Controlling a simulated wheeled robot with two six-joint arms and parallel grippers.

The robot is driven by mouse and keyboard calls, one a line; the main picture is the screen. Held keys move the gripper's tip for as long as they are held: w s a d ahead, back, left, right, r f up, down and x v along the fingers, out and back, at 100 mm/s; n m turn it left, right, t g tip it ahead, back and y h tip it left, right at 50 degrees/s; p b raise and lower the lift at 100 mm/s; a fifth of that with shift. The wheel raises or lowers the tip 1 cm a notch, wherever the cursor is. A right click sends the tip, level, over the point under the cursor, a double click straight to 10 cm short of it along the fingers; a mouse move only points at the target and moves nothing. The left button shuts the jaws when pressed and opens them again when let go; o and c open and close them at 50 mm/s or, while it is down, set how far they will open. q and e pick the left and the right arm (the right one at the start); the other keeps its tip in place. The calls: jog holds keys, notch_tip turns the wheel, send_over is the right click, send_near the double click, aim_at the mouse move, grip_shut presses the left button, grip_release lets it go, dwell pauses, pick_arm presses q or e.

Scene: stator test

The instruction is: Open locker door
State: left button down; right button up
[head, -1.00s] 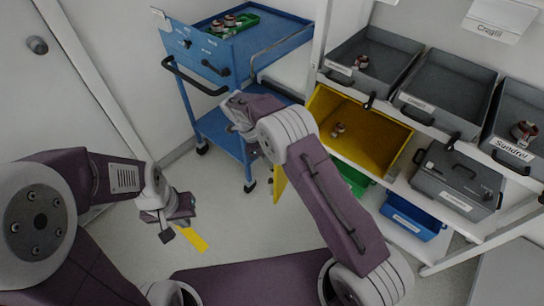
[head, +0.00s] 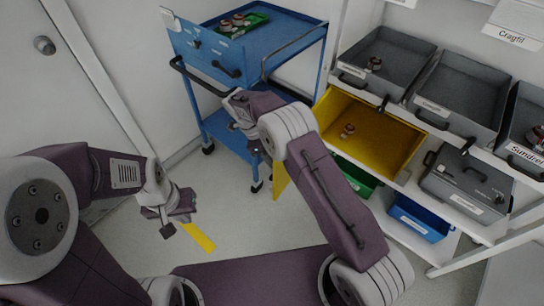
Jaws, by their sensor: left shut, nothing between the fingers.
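A white door (head: 60,110) with a round grey knob (head: 44,45) stands at the far left. I cannot tell whether it is the locker door; no other locker shows clearly. The door looks closed. My left gripper (head: 168,222) is shut and empty, low over the floor and well apart from the door. My right arm reaches up across the middle, and its gripper (head: 238,104) is in front of the blue cart. Its fingers cannot be made out.
The blue cart (head: 215,58) carries a green tray (head: 262,18) with small parts. At right, a rack holds grey bins (head: 455,88), a yellow bin (head: 385,140), a blue bin (head: 420,218) and a grey case (head: 465,185). Floor between my arms is free, with a yellow strip (head: 199,237).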

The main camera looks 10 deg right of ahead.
jog(key=p+v, duration=0.2)
jog(key=v, duration=0.7)
dwell(0.4)
